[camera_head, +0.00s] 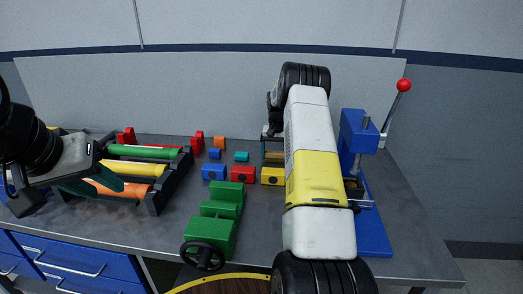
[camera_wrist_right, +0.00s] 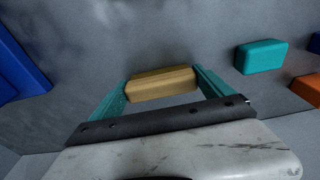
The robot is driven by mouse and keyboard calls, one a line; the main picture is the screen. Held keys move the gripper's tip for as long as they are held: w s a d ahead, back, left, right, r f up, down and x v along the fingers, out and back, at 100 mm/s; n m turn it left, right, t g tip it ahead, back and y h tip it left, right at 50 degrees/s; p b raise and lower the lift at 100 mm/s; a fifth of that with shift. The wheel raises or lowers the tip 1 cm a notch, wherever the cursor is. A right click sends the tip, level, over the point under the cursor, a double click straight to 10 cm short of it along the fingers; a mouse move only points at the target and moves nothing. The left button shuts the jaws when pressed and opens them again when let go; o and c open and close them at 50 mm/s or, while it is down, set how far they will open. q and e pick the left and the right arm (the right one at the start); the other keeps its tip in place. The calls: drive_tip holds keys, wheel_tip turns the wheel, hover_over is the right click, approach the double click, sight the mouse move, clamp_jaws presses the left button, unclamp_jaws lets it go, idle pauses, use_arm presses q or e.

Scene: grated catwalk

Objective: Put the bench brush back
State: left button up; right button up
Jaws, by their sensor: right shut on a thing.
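A light wooden block (camera_wrist_right: 162,84), apparently the body of the bench brush, sits between the two teal fingers of my right gripper (camera_wrist_right: 164,86) in the right wrist view. Both fingers meet its ends, and the gripper is shut on it. Any bristles are hidden from this view. In the head view my right gripper (camera_head: 273,155) is mostly hidden behind its own arm, over the far middle of the bench. My left gripper (camera_head: 108,186) is open and empty, its teal fingers apart in front of the black rack (camera_head: 153,203) of coloured rollers.
A blue press (camera_head: 375,228) with a red-knobbed lever stands at right. Blue, red and yellow blocks (camera_head: 243,174) stand mid-bench, with smaller ones behind. A green vise-like tool (camera_head: 212,236) with a black handwheel stands in front. Grey bench (camera_head: 415,230) is bare at far right.

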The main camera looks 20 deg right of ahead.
drive_tip(key=o, duration=1.3)
drive_tip(key=shift+f, duration=0.1)
wheel_tip(320, 180, up, 12)
drive_tip(key=s, duration=0.1)
drive_tip(key=s+a+r+n+t+y, duration=0.1)
drive_tip(key=s+a+r, duration=0.5)
drive_tip(key=s+r, duration=0.25)
drive_tip(key=s+a+r+n+t, duration=0.2)
drive_tip(key=s+a+r, duration=0.45)
drive_tip(key=r, duration=0.25)
drive_tip(key=s+a+n, duration=0.1)
drive_tip(key=s+a, duration=0.2)
drive_tip(key=s, duration=0.5)
drive_tip(key=s+a+f+n+t+y, duration=0.1)
drive_tip(key=s+a, duration=0.2)
drive_tip(key=s, duration=0.6)
drive_tip(key=s+a+f+t, duration=0.1)
drive_tip(key=s+a, duration=0.2)
drive_tip(key=s, duration=0.5)
drive_tip(key=shift+s+a+f+n+y, duration=0.1)
drive_tip(key=shift+s+a+n+y, duration=0.05)
drive_tip(key=shift+s+n+y, duration=0.25)
